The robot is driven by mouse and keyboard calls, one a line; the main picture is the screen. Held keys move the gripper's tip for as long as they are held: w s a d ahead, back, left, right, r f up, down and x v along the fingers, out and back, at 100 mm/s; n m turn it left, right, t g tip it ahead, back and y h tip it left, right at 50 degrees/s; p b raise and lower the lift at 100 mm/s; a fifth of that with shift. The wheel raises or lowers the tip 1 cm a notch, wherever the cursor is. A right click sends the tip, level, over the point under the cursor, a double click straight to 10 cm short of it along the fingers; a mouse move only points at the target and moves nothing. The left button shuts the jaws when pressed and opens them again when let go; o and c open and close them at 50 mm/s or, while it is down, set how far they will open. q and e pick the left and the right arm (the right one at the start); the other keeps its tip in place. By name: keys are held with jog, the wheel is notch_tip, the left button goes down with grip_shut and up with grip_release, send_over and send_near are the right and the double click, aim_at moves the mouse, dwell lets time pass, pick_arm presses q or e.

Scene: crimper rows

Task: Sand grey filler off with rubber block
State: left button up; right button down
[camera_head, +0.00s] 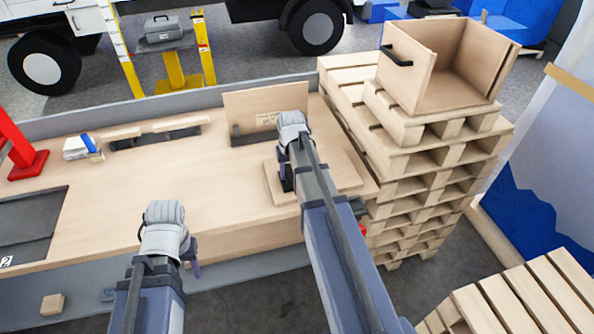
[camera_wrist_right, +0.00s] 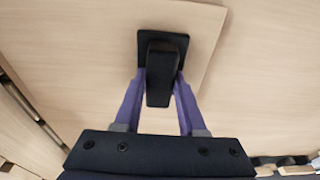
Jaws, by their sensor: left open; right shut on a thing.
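My right gripper (camera_wrist_right: 160,88) is shut on the handle of a black rubber block (camera_wrist_right: 177,43). The block's flat base is on or just above a pale wooden board (camera_wrist_right: 203,20). In the head view the board (camera_head: 345,183) lies on the workbench, and my right gripper (camera_head: 287,172) is over its left part, with my arm hiding much of it. I cannot make out grey filler; the block and arm may cover it. My left gripper (camera_head: 193,264) is open and empty near the bench's front edge, away from the board.
The workbench (camera_head: 150,195) is clear between my grippers. An upright wooden panel (camera_head: 240,105) stands behind the board. A pallet stack (camera_head: 410,160) with an open wooden box (camera_head: 440,98) stands close on the right. A small blue-and-white item (camera_head: 80,148) lies at the back left.

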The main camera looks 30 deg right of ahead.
jog(key=shift+w+a, duration=0.1)
jog(key=shift+a, duration=0.4)
jog(key=shift+w+d, duration=0.15)
jog(key=shift+w, duration=0.1)
jog(key=shift+s+d, duration=0.3)
jog(key=shift+d, duration=0.75)
jog(key=shift+s+d, duration=0.25)
jog(key=shift+d, duration=0.75)
jog(key=shift+d, duration=0.15)
jog(key=shift+s+d, duration=0.2)
jog(key=shift+d, duration=0.8)
jog(key=shift+s+d, duration=0.2)
jog(key=shift+d, duration=0.75)
jog(key=shift+s+d, duration=0.2)
jog(key=shift+d, duration=0.75)
jog(key=shift+s+d, duration=0.2)
jog(key=shift+d, duration=0.7)
jog(key=shift+f, duration=0.1)
jog(key=shift+a, duration=0.1)
